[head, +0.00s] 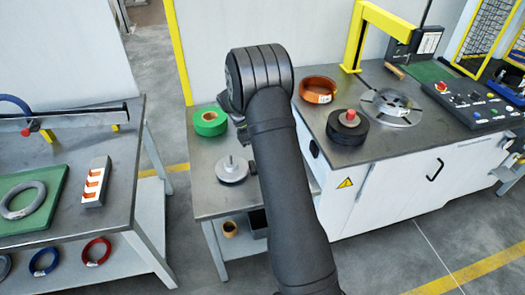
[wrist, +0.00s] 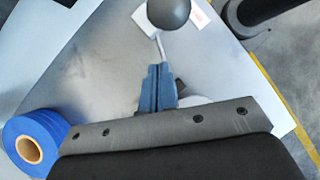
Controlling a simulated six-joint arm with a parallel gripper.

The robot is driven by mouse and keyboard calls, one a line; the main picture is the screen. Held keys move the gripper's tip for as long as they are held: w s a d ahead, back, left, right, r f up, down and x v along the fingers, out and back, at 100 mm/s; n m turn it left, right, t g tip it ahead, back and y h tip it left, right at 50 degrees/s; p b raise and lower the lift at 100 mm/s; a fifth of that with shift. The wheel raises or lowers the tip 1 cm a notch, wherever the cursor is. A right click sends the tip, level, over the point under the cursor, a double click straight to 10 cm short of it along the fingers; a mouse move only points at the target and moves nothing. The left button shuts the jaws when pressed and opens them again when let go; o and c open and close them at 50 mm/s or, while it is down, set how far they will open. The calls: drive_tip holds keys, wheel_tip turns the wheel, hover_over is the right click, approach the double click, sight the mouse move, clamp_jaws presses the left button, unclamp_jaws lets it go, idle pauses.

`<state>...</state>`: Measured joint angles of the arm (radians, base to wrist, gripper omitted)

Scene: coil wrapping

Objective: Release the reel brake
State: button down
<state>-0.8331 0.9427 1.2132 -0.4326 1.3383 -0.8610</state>
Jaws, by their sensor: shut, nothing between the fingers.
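In the wrist view, a lever with a dark grey ball knob (wrist: 168,12) and a thin pale rod (wrist: 163,46) stands just beyond my fingertips. I take it for the reel brake lever; its position cannot be confirmed from the head view. My gripper (wrist: 159,68) has its blue fingers together with nothing between them. The tips point at the rod's lower visible part; whether they touch it I cannot tell. A white label plate (wrist: 200,18) lies behind the knob. In the head view my own arm hides the gripper and the lever.
A blue roll (wrist: 24,143) is left of my gripper. In the head view, a green roll (head: 209,121) and a spindle disc (head: 231,169) sit on the small table left of my arm. An orange coil (head: 318,90) and black reel (head: 347,128) stand on the right bench.

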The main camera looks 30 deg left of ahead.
drive_tip(key=s+a+r+n+t+h, duration=0.3)
drive_tip(key=s+a+t, duration=0.4)
drive_tip(key=s, duration=0.4)
drive_tip(key=shift+a+r+h, duration=0.6)
drive_tip(key=shift+r+h, duration=0.3)
drive_tip(key=shift+r, duration=0.05)
drive_tip(key=shift+d, duration=0.1)
drive_tip(key=r+x, duration=0.2)
drive_tip(key=x, duration=1)
drive_tip(key=shift+w+d+n, duration=0.3)
drive_tip(key=shift+w+d, duration=0.2)
drive_tip(key=shift+d, duration=0.2)
drive_tip(key=shift+r, duration=0.2)
